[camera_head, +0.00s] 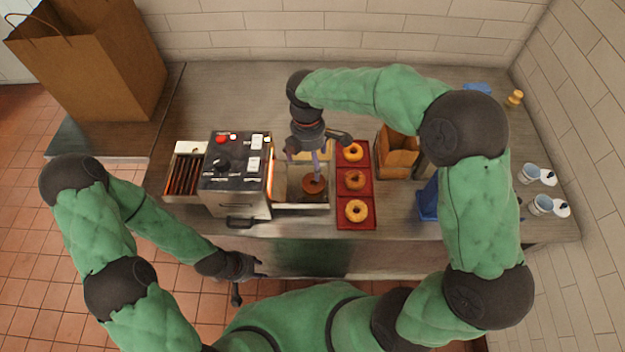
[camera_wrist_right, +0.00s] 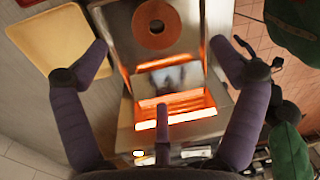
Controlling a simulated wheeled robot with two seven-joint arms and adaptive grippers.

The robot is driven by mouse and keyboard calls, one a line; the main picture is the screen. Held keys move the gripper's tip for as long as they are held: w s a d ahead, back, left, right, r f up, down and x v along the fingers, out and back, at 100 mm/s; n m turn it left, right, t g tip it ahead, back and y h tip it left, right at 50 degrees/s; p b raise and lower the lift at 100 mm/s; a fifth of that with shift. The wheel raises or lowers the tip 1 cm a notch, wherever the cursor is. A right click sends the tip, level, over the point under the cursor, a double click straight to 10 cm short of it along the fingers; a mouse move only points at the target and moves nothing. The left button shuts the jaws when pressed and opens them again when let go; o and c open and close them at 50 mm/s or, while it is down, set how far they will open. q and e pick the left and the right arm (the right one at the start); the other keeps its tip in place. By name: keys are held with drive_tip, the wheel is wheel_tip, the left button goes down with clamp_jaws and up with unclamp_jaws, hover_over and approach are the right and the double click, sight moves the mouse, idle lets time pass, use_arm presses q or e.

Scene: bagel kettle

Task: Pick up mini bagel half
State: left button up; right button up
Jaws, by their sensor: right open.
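A brown mini bagel half (camera_head: 313,187) lies flat, cut face hidden or unclear, on the metal outfeed tray (camera_head: 290,202) at the right side of the toaster (camera_head: 235,170). In the right wrist view the bagel half (camera_wrist_right: 155,12) is a brown ring at the top. My right gripper (camera_head: 332,160) hangs over that tray, open and empty. In the right wrist view its fingers (camera_wrist_right: 160,48) are spread wide, with the bagel half between and beyond the tips, apart from both. My left gripper (camera_head: 250,283) is open and empty in front of the counter.
A red tray (camera_head: 356,167) with three bagels stands right of the outfeed tray. A yellow board (camera_wrist_right: 55,45) lies close by. The toaster's glowing opening (camera_wrist_right: 170,103) faces the outfeed tray. A paper bag (camera_head: 397,152) and a blue object (camera_head: 428,200) stand further right.

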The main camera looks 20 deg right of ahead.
sight(312, 184)
drive_tip(key=shift+s+d+f+b, duration=0.1)
drive_tip(key=shift+s+f+b, duration=0.1)
drive_tip(key=shift+f, duration=1.25)
drive_tip(key=shift+s+f+b, duration=0.1)
drive_tip(key=shift+f+b, duration=0.15)
drive_tip(key=shift+f, duration=1.15)
drive_tip(key=shift+s+d+f+b, duration=0.1)
drive_tip(key=shift+f+b, duration=0.1)
drive_tip(key=shift+f, duration=1.25)
drive_tip(key=c, duration=1)
